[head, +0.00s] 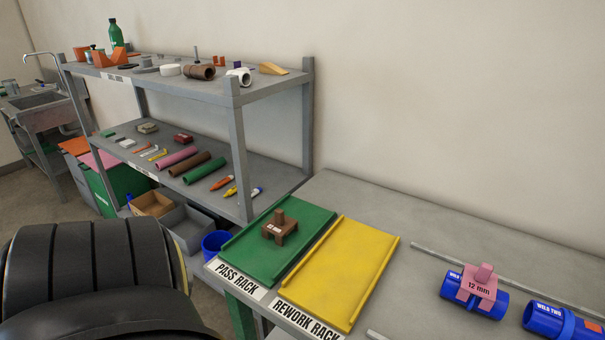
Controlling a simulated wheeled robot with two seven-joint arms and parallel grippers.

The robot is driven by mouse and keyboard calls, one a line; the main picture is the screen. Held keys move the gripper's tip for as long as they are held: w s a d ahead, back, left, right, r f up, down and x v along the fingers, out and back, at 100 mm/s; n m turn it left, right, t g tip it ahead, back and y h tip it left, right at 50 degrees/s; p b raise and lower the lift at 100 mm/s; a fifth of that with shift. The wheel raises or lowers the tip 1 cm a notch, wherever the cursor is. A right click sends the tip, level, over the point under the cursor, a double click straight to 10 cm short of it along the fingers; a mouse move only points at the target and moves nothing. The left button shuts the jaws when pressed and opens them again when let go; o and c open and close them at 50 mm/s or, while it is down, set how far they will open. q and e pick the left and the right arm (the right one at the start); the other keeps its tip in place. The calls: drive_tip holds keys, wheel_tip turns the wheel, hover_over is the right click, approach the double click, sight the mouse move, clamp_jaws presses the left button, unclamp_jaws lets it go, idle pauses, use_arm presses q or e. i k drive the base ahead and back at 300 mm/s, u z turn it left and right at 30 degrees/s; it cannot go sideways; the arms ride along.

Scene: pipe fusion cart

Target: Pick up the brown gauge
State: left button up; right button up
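The brown gauge (280,228) is a small block with legs and a knob on top. It stands upright on the green tray labelled PASS RACK (259,264), toward the tray's middle. Nothing touches it from above. A large black rounded part of my own body fills the lower left of the head view. Neither of my grippers shows in this view.
The yellow REWORK RACK tray (345,265) lies right of the green one and looks empty. A pink gauge marked 12 mm (477,289) sits on a blue pipe (450,288); another blue pipe (562,325) is beside it. A grey shelf (217,151) with pipes stands behind left.

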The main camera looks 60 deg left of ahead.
sight(281, 225)
drive_tip(key=i, duration=0.15)
drive_tip(key=u, duration=1.3)
